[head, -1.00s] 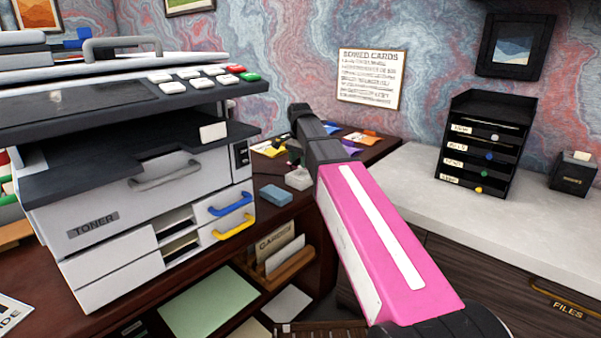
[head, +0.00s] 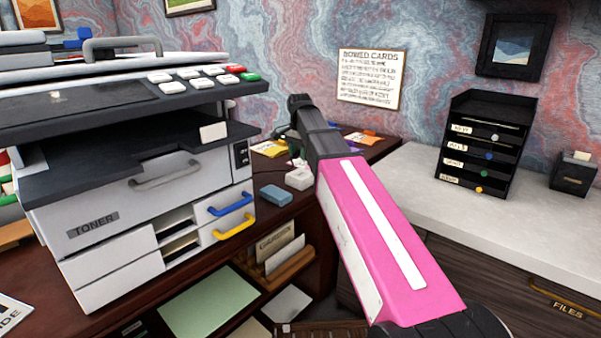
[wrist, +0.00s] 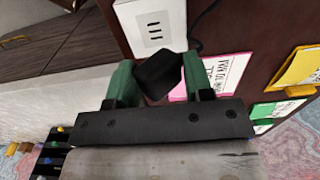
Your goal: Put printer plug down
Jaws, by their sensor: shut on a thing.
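The black printer plug (wrist: 158,76) is between the green fingers of my gripper (wrist: 156,84) in the wrist view, and they are shut on it. It is tilted in the fingers. A white plate with three dark slots (wrist: 150,32) lies just beyond the plug in the wrist view; I cannot tell whether they touch. A dark cord (wrist: 203,22) runs beside the plate. In the head view my gripper (head: 295,150) is over the dark desk, small and partly hidden by my arm; the plug cannot be made out there.
A large printer (head: 150,190) stands left of my arm. A blue block (head: 276,195) and a small white box (head: 299,178) sit on the desk beside it. Coloured cards lie near the wall. A black drawer unit (head: 487,145) stands on the pale counter (head: 440,205), which has free room.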

